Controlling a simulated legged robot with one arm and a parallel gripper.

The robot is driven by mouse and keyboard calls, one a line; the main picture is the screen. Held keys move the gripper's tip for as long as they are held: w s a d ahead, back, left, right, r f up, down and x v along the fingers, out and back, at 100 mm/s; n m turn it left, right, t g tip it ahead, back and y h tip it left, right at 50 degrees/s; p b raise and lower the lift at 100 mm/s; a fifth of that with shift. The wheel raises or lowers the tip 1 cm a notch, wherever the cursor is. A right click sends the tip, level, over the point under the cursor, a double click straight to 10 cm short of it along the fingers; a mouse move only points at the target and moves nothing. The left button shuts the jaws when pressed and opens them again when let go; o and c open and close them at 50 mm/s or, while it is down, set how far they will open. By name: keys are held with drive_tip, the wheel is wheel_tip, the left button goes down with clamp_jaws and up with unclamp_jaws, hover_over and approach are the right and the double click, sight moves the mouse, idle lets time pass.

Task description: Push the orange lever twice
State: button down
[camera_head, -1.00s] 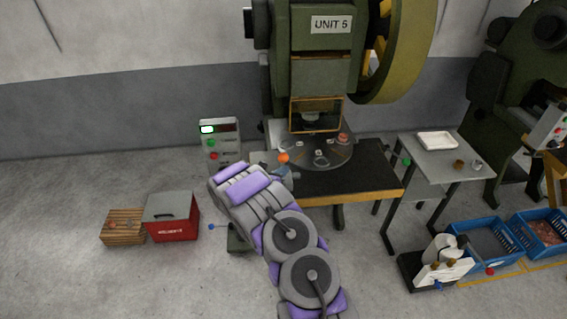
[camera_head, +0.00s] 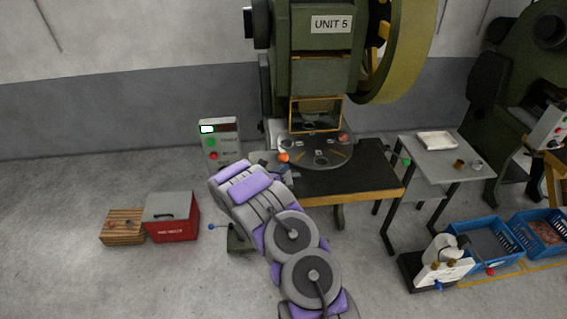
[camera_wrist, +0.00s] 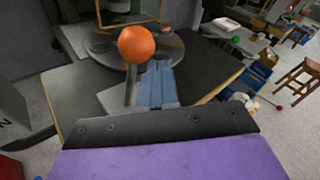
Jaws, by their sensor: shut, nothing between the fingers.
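The orange lever's round knob (camera_head: 283,157) stands at the front left of the press table, beside the round dial plate. In the wrist view the orange knob (camera_wrist: 136,44) is large and close, on a thin grey stem. My gripper (camera_wrist: 157,75) is shut and empty, its blue-grey fingers just right of the stem and below the knob. A small gap seems to show between fingers and stem; contact cannot be told. In the head view my gripper (camera_head: 284,174) is partly hidden by my wrist, just below the knob.
The press marked UNIT 5 (camera_head: 320,60) rises behind the dial plate (camera_head: 335,160). A control box (camera_head: 222,142) with a green light stands left. A red box (camera_head: 172,217) and wooden crate (camera_head: 122,228) are on the floor. A side table (camera_head: 450,165) and blue bins stand right.

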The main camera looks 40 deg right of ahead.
sight(280, 155)
drive_tip(key=shift+w+d+r, duration=0.25)
drive_tip(key=shift+w+d, duration=0.35)
drive_tip(key=shift+w, duration=0.35)
drive_tip(key=shift+w+d+r, duration=0.25)
drive_tip(key=shift+w+d, duration=0.3)
drive_tip(key=shift+w, duration=0.4)
drive_tip(key=shift+w+d+r, duration=0.25)
drive_tip(key=shift+w+d, duration=0.35)
drive_tip(key=shift+w, duration=0.35)
idle(3.8)
drive_tip(key=shift+s+a+b, duration=0.1)
drive_tip(key=shift+b, duration=0.25)
drive_tip(key=s+a+f+b, duration=0.1)
drive_tip(key=s+a+b, duration=0.1)
drive_tip(key=s, duration=0.4)
drive_tip(key=shift+a+f, duration=0.3)
drive_tip(key=shift+a, duration=0.55)
